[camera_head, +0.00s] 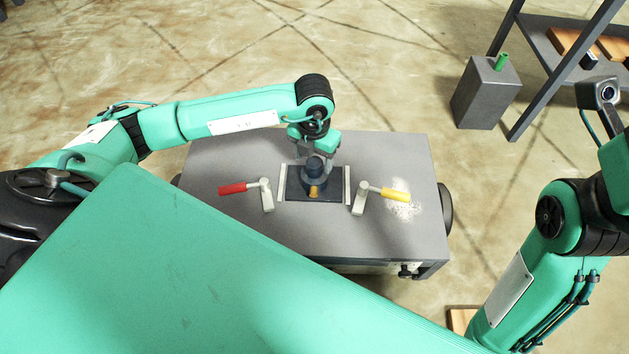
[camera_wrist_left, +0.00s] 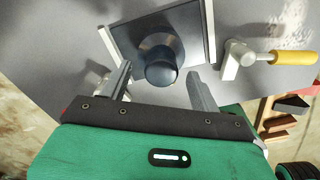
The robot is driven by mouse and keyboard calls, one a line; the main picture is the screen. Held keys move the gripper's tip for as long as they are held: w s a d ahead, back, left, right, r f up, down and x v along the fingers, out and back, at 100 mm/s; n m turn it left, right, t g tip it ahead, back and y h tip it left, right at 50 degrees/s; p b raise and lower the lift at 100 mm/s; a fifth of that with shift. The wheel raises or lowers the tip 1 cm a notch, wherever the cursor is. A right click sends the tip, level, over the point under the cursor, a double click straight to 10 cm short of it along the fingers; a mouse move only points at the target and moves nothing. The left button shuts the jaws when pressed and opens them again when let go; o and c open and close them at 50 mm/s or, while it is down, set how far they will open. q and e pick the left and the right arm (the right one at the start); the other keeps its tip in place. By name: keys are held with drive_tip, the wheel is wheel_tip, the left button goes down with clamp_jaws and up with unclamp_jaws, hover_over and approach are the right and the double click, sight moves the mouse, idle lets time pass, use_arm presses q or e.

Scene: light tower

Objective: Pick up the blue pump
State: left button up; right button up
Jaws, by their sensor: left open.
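The blue pump (camera_head: 314,171) is a dark blue, rounded piece on a dark square plate (camera_head: 327,193), in the middle of the grey table. A small orange-yellow part shows at its near side. In the left wrist view the pump (camera_wrist_left: 161,66) shows from above, with a round knob over a wider base. My left gripper (camera_head: 308,152) is over the pump from the far side. In the left wrist view its two fingers (camera_wrist_left: 159,76) are spread, one on each side of the knob, with gaps visible. Contact cannot be told. My right gripper is not visible; only its arm shows.
A red-handled clamp (camera_head: 238,188) and a yellow-handled clamp (camera_head: 390,193) flank the plate on the grey table (camera_head: 400,152). White specks lie by the yellow handle. A grey canister (camera_head: 486,92) and a shelf (camera_head: 540,65) stand at the back right.

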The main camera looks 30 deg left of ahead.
sight(315, 162)
use_arm(q)
wheel_tip(315, 162, down, 3)
drive_tip(key=shift+d+f+b, duration=0.1)
drive_tip(key=shift+f+b, duration=0.1)
drive_tip(key=shift+b, duration=0.55)
clamp_jaws()
drive_tip(key=shift+r, duration=0.15)
